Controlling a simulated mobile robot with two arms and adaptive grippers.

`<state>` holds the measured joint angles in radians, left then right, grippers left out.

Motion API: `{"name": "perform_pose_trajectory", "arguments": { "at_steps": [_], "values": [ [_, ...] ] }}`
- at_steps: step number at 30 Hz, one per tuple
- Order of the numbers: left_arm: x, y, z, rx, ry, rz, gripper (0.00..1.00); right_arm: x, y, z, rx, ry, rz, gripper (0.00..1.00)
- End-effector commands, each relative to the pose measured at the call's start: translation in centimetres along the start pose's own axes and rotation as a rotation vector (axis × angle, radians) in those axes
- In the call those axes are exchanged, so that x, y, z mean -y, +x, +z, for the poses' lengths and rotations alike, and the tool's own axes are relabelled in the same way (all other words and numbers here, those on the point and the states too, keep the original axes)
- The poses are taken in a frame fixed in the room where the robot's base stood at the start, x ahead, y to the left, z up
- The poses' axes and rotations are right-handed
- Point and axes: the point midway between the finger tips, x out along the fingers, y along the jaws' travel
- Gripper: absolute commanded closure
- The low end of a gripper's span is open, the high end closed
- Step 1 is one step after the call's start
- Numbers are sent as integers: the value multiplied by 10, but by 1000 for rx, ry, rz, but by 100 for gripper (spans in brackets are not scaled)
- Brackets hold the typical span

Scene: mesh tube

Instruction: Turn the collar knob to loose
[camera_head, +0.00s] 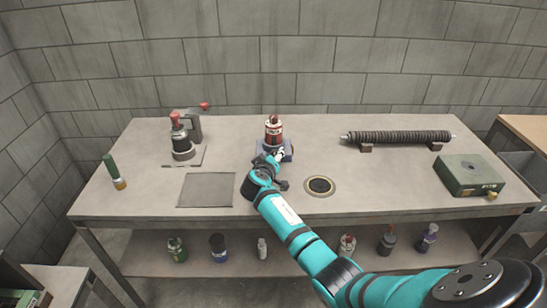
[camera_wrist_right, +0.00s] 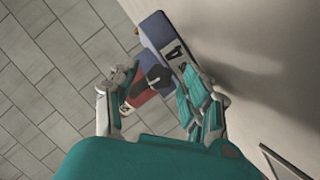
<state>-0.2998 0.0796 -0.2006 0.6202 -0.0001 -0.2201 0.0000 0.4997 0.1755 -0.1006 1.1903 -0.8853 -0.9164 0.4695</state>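A red cylinder with a pale label (camera_head: 273,128) stands upright in a blue-grey block (camera_head: 288,152) at the middle of the bench. In the right wrist view the block (camera_wrist_right: 157,32) carries a white label with a black mark, and the red cylinder (camera_wrist_right: 117,82) is partly hidden. A black knob-like part (camera_wrist_right: 155,76) shows beside it; I cannot read its setting. My right gripper (camera_head: 272,160) is in front of the block and hides part of it. In the wrist view its fingers (camera_wrist_right: 158,92) are apart, with the black part between or beyond them; contact cannot be told. My left gripper is not in view.
Left on the bench (camera_head: 330,205) are a red-capped press-like device (camera_head: 182,145), a green-handled tool (camera_head: 114,170) and a flat grey plate (camera_head: 207,190). Right are a round ringed opening (camera_head: 320,186), a ribbed black roll (camera_head: 400,137) and a green box (camera_head: 470,174).

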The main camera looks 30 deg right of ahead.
Motion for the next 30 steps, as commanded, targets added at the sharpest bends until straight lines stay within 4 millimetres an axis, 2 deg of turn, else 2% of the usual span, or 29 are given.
{"name": "perform_pose_trajectory", "arguments": {
  "at_steps": [7,11,14,24,30],
  "values": [
    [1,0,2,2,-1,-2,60,0,-1,0,0,0,0,51],
    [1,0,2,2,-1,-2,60,1,-9,0,-2,1,-2,51],
    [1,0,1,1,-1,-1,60,1,-24,0,-2,2,-2,51],
    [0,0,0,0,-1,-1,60,1,-95,0,-1,3,-3,51],
    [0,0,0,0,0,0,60,1,-116,0,-1,1,-1,51]
  ]
}}
